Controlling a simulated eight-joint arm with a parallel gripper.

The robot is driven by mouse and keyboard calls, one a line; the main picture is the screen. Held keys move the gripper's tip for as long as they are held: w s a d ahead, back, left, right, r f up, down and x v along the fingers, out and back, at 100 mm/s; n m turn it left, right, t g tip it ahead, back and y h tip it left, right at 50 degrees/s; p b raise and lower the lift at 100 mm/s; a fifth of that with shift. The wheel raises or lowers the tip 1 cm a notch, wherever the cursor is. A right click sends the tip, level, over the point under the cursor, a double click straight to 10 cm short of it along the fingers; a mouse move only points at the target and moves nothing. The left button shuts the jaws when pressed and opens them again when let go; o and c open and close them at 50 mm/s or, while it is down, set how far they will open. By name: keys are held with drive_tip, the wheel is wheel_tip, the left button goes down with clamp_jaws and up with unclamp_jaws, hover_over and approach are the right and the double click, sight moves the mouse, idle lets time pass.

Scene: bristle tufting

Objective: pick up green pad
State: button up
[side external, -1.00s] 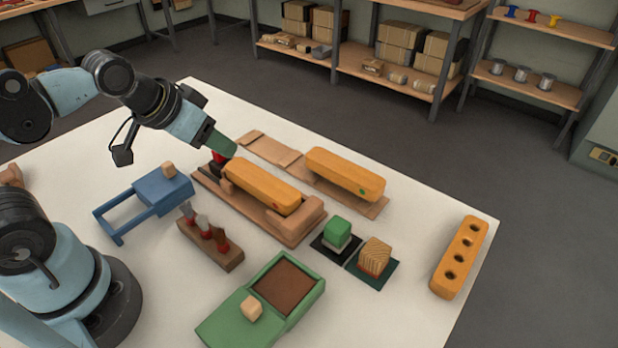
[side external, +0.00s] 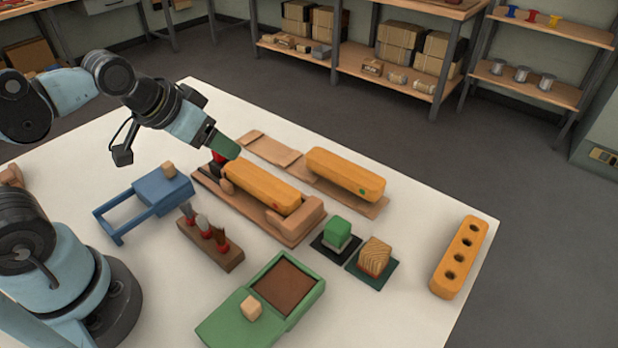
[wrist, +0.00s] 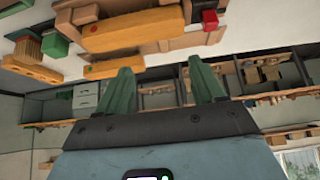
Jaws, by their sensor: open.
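Two orange bars (side external: 262,187) (side external: 345,174) lie on wooden holders. A striped tan block (side external: 375,255) stands close beside the pad on a dark green square. A green tray (side external: 225,325), a blue stand (side external: 160,195), a brush rack (side external: 212,246) and a holed orange bar (side external: 460,258) stand around.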

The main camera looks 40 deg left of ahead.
drive_tip(key=g, duration=0.7)
hover_over(338, 224)
drive_tip(key=f, duration=0.6)
drive_tip(key=shift+a+f, duration=0.2)
drive_tip(key=shift+f, duration=0.05)
drive_tip(key=shift+d+f, duration=0.15)
drive_tip(key=shift+f, duration=1.25)
drive_tip(key=shift+d+f, duration=0.1)
drive_tip(key=shift+f, duration=1.25)
drive_tip(key=c, duration=1)
drive_tip(key=shift+c, duration=0.2)
drive_tip(key=shift+r, duration=0.1)
